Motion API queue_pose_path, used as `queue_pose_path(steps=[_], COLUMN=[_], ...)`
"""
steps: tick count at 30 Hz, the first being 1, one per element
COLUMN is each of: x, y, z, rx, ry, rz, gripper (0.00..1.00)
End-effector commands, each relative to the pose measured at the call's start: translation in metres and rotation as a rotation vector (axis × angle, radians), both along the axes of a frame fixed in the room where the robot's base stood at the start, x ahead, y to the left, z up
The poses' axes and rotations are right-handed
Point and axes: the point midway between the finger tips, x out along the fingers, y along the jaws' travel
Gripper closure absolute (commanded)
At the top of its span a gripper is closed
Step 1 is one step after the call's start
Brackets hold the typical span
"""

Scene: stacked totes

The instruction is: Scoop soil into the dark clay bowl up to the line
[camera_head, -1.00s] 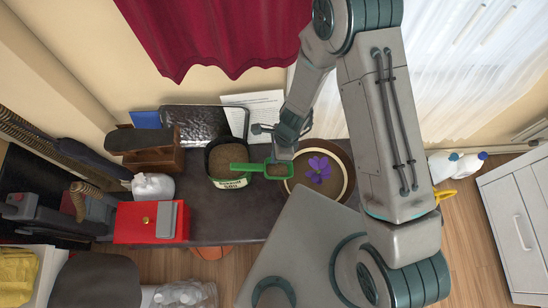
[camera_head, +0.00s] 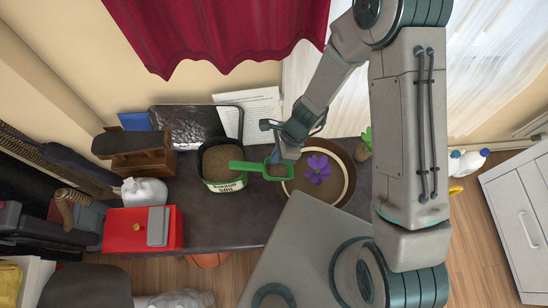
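The dark clay bowl (camera_head: 350,180) stands right of centre on the dark table, with a pale ring inside its rim. A purple flower (camera_head: 319,168) shows over dark soil in it. A black soil tub (camera_head: 224,186) with a white label stands to its left, with brown soil inside. A green scoop (camera_head: 257,166) spans between them, its handle end over the tub and its head by the bowl's left rim. Brown soil shows in its head. My gripper (camera_head: 281,158) is right above the scoop's head. Its fingertips are too small and hidden to tell whether they grip it.
A red box (camera_head: 128,231), a white bag (camera_head: 146,191) and a wooden holder (camera_head: 150,160) stand to the left. A black tray (camera_head: 190,122) and a printed sheet (camera_head: 258,103) are behind the tub. A green plant (camera_head: 366,139) is beside my arm. The table's front middle is clear.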

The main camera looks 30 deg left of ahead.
Motion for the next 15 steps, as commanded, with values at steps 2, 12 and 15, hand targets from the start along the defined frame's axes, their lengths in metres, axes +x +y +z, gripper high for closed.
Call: queue_pose_path(steps=[2, 12, 15], x=[0.0009, 0.0034, 0.0041], y=[-0.0011, -0.0052, -0.0065], z=[-0.0028, -0.0039, -0.0043], rx=[0.013, 0.07, 0.091], ry=[0.009, 0.042, 0.056], rz=[-0.004, -0.002, -0.002], gripper=[1.0, 1.0, 1.0])
